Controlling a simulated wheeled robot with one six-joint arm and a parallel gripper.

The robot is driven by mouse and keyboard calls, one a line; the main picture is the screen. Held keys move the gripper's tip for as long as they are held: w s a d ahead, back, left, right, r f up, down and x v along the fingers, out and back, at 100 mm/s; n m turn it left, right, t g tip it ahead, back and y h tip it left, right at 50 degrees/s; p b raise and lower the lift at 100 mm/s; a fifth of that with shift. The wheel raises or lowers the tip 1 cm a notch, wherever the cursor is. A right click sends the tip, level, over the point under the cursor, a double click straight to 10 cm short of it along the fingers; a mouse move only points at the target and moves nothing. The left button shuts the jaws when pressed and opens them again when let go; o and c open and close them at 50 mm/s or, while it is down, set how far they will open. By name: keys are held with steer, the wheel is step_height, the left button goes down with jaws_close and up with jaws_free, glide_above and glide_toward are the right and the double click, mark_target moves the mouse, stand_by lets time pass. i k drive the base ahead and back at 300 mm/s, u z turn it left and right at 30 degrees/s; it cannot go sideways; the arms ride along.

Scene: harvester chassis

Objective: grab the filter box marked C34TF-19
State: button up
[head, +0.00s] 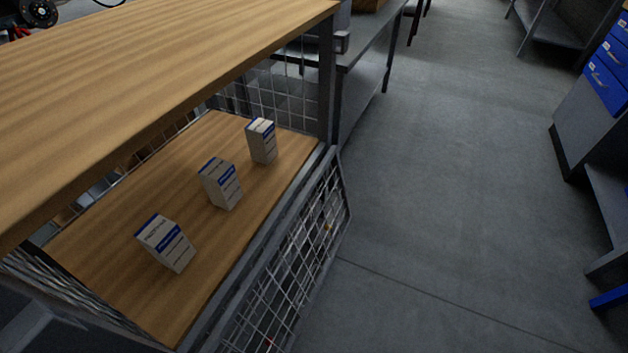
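Three small white boxes with blue bands stand upright in a row on a wooden shelf (115,268), in the head view. The near box (166,243) is at the lower left, the middle box (220,183) is at the centre of the row, and the far box (262,141) is at the upper right. Their printing is too small to read, so I cannot tell which one is marked C34TF-19. The boxes stand apart from each other. My gripper is not in view.
A wooden top (150,70) overhangs the shelf. A wire mesh panel (300,255) hangs along the shelf's open front edge. A metal post (326,85) stands at the far corner. The grey floor (450,170) to the right is clear. Blue drawers (607,75) stand at the far right.

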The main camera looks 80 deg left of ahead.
mark_target(218, 178)
steer(key=i, duration=1.4)
steer(key=u, duration=4.4)
steer(key=i, duration=0.5)
steer(key=z, duration=0.05)
